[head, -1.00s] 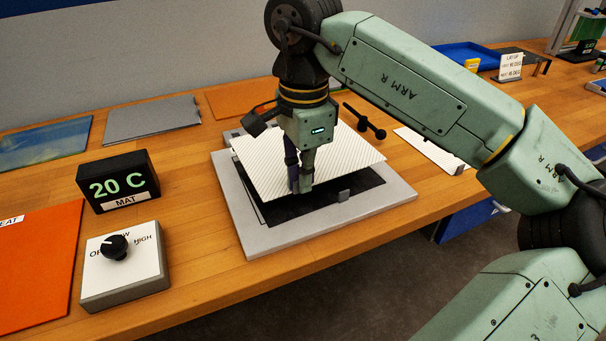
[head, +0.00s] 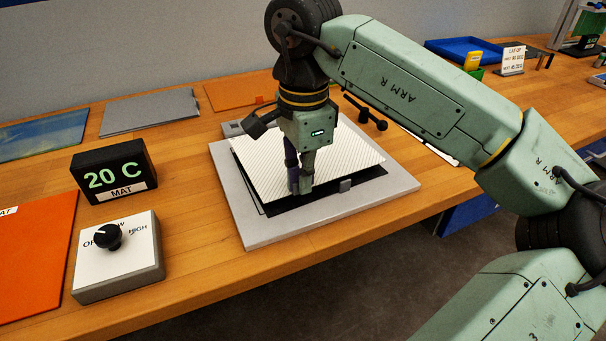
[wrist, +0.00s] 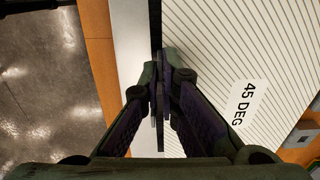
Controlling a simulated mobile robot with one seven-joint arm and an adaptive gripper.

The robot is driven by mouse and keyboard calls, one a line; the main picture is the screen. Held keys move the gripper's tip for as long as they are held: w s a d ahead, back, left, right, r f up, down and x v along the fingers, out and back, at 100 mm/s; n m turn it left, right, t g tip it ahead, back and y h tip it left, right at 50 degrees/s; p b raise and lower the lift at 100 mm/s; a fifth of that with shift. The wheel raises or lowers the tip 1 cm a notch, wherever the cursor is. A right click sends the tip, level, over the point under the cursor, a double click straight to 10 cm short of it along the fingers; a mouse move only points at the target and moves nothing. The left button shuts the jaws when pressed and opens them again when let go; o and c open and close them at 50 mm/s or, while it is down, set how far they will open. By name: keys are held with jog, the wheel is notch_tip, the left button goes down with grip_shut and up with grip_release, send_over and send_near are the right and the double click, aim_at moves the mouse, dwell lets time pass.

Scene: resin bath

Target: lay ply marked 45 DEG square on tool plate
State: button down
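The white striped ply (head: 345,150) lies over the tool plate (head: 270,236), and its "45 DEG" label shows in the wrist view (wrist: 243,103). A black sheet (head: 325,199) shows under its front edge. The ply covers most of this sheet and looks low and close to it; I cannot tell whether it touches all over. My gripper (head: 302,189) points down at the ply's front edge. In the wrist view its fingers (wrist: 162,88) are closed together at that edge, pinching it. The fingers hide the pinched part.
A black-handled tool (head: 366,113) lies behind the plate. The MAT display (head: 114,171) and knob box (head: 118,257) stand left, beside an orange mat (head: 35,255). The bench's front edge is close to the plate.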

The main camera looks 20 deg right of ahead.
jog(key=shift+f+b, duration=0.75)
jog(key=shift+f, duration=0.25)
jog(key=c, duration=1.7)
grip_release()
jog(key=shift+r, duration=0.1)
jog(key=shift+r+p, duration=2.45)
jog(key=shift+r, duration=1.05)
jog(key=shift+f, duration=0.1)
